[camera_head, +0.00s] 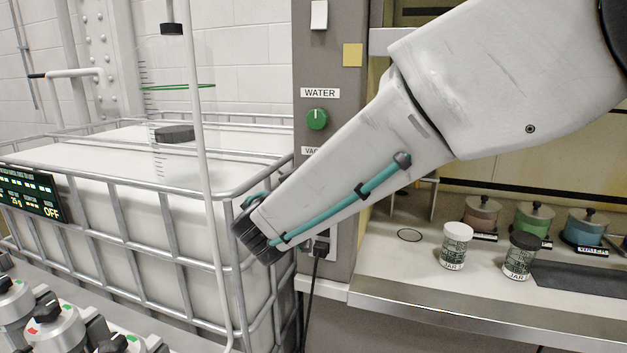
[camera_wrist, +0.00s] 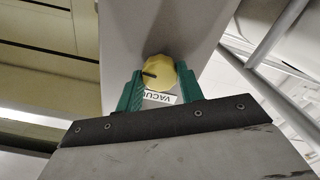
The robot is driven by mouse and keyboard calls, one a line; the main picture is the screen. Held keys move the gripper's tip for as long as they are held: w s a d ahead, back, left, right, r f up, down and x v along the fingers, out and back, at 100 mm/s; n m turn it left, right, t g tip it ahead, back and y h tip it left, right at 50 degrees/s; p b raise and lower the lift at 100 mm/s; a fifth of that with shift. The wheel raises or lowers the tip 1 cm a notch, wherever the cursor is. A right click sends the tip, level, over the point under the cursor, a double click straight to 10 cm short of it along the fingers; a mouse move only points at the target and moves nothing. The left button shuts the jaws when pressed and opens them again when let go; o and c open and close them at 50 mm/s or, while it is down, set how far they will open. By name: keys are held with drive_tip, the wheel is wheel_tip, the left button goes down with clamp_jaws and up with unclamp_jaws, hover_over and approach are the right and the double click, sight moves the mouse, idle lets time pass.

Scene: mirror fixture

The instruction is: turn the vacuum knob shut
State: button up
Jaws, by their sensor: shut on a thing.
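The vacuum knob (camera_wrist: 158,70) is yellow with a black pointer mark. It sits on a grey panel in the wrist view, and its mark points left there. My gripper (camera_wrist: 161,76) has green fingers, one on each side of the knob, and is shut on it. The VACUUM label (camera_wrist: 160,97) shows upside down between the fingers, partly covered. In the head view my arm hides the knob and the gripper's fingers; only the start of the vacuum label (camera_head: 310,151) shows on the panel.
A green WATER knob (camera_head: 317,119) sits above on the same panel (camera_head: 340,110). A caged white tank (camera_head: 120,215) stands close at left, with a thin upright pole before it. A white-lidded jar (camera_head: 455,246) and a black-lidded jar (camera_head: 520,256) stand on the shelf at right.

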drive_tip(key=n, duration=1.8)
drive_tip(key=shift+a+f+n, duration=0.1)
drive_tip(key=shift+n, duration=0.6)
drive_tip(key=o, duration=1)
drive_tip(key=v, duration=0.7)
drive_tip(key=shift+s+a, duration=0.1)
drive_tip(key=shift+s, duration=0.3)
